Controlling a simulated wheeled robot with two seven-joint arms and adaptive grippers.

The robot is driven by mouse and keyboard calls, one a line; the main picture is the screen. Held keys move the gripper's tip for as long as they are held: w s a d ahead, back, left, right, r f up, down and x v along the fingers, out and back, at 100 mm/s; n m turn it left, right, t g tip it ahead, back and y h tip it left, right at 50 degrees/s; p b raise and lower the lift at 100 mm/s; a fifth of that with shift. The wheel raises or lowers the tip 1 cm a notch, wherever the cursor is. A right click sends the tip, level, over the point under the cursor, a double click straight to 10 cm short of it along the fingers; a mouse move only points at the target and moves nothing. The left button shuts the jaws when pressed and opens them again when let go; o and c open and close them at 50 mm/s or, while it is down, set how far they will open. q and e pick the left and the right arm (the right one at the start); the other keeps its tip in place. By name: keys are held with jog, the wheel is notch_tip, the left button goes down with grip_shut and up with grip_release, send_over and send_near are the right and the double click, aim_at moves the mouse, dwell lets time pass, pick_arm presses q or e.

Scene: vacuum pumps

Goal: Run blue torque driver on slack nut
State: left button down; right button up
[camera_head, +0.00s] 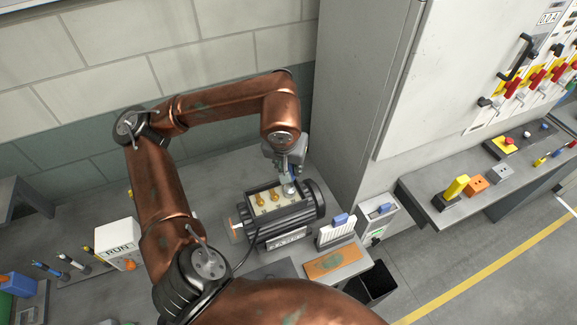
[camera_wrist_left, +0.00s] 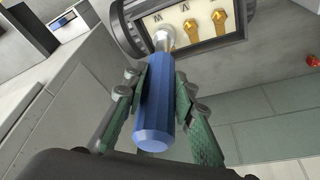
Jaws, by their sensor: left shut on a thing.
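The blue torque driver (camera_wrist_left: 154,112) is gripped by its handle between the fingers of my left gripper (camera_wrist_left: 161,78). Its silver socket end (camera_wrist_left: 164,38) is at the left terminal in the wrist view and hides the nut there; whether it is fully seated I cannot tell. Two brass terminals (camera_wrist_left: 191,24) beside it are uncovered. The open terminal box (camera_head: 264,201) sits on the dark ribbed motor (camera_head: 311,203). In the head view my left gripper (camera_head: 288,168) is over the right end of the box. My right gripper is out of view.
A white RUN box (camera_head: 117,243) and a rack of tools (camera_head: 72,262) stand on the left of the bench. A grey cabinet (camera_head: 365,90) rises close behind the bench's right end.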

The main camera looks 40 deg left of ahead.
pick_arm(q)
jog(key=shift+f, duration=0.15)
dwell(0.3)
jog(key=shift+r+p, duration=1.2)
jog(key=shift+r, duration=0.9)
jog(key=shift+r+p, duration=0.65)
jog(key=shift+r, duration=0.4)
